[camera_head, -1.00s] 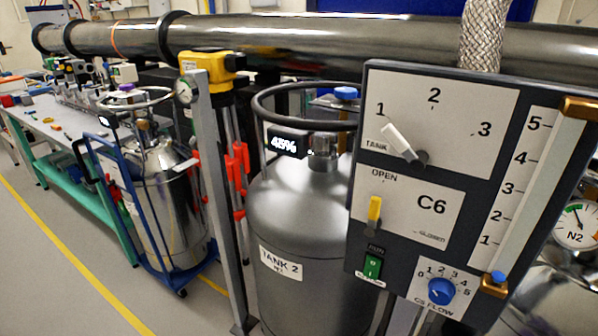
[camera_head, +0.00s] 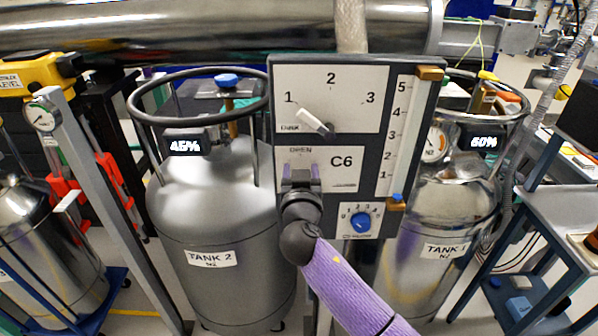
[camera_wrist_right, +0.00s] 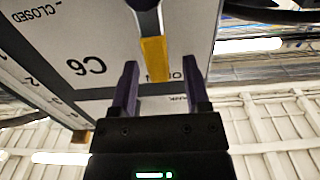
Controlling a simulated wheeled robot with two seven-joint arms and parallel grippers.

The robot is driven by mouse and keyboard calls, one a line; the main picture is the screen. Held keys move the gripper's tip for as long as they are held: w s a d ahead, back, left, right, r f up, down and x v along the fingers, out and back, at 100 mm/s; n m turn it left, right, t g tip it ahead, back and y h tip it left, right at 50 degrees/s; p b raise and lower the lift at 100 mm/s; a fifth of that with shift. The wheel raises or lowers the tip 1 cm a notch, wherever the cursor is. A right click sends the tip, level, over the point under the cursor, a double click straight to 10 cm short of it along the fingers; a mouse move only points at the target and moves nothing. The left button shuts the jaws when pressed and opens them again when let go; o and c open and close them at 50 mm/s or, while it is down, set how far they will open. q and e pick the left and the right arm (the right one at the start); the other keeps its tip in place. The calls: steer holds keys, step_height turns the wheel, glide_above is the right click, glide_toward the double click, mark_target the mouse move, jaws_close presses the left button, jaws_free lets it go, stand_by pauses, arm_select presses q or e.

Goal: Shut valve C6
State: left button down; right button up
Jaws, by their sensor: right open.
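The C6 valve panel (camera_head: 340,172) is a white plate on the grey control board, marked OPEN at top left and CLOSED at lower right. Its yellow lever (camera_wrist_right: 154,58) shows in the right wrist view, where the panel appears upside down; the lever's tip points toward the OPEN mark. In the head view my right gripper and wrist hide the lever. My right gripper (camera_head: 300,172) is in front of the panel's left part. In the wrist view its two fingers (camera_wrist_right: 160,68) are open, one on each side of the lever, with gaps visible. My left gripper is not in view.
Above C6 is the tank selector (camera_head: 314,121), pointing near 1. Below is a blue knob (camera_head: 361,220), and to the right a slider scale (camera_head: 397,135). Tank 2 (camera_head: 215,215) stands left, Tank 1 (camera_head: 425,265) right. A large pipe (camera_head: 200,28) crosses above.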

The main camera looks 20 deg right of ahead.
steer(key=shift+w+d, duration=0.1)
steer(key=shift+w, duration=0.15)
jaws_close()
stand_by(1.3)
